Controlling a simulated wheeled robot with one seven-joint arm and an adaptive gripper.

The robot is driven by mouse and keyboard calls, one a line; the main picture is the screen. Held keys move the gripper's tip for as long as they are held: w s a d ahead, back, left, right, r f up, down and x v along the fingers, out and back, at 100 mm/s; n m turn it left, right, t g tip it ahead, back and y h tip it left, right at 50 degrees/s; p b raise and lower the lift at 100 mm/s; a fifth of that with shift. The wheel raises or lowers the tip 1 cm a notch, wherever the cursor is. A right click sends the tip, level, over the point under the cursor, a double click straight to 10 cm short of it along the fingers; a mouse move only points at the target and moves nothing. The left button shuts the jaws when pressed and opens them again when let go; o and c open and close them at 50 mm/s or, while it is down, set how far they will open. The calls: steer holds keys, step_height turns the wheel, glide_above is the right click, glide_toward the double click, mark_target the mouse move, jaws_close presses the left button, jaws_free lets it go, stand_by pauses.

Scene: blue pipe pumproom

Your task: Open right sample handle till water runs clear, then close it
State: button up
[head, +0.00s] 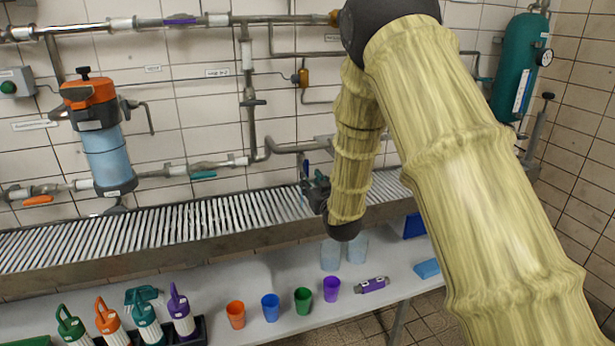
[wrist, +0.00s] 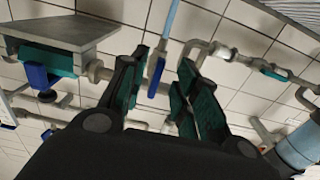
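The right sample handle (wrist: 155,76) is a small blue lever in the wrist view, between the fingers of my gripper (wrist: 160,88). The fingers have dark frames and teal pads. They stand apart, with a gap showing on both sides of the lever. A light blue streak (wrist: 171,18), which looks like running water, extends from beside the lever to the picture's top edge. In the head view my gripper (head: 313,186) is at the wall pipe above the slatted drain (head: 150,226); its fingers are small and partly hidden by my arm.
A blue filter housing with an orange top (head: 100,140) is on the wall at left. A teal tank (head: 519,68) is at right. Orange (head: 235,314), blue (head: 270,306), green (head: 303,300) and purple (head: 331,288) cups stand on the lower shelf (head: 205,291).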

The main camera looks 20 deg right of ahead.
mark_target(308, 176)
steer(key=shift+w, duration=1.95)
jaws_close()
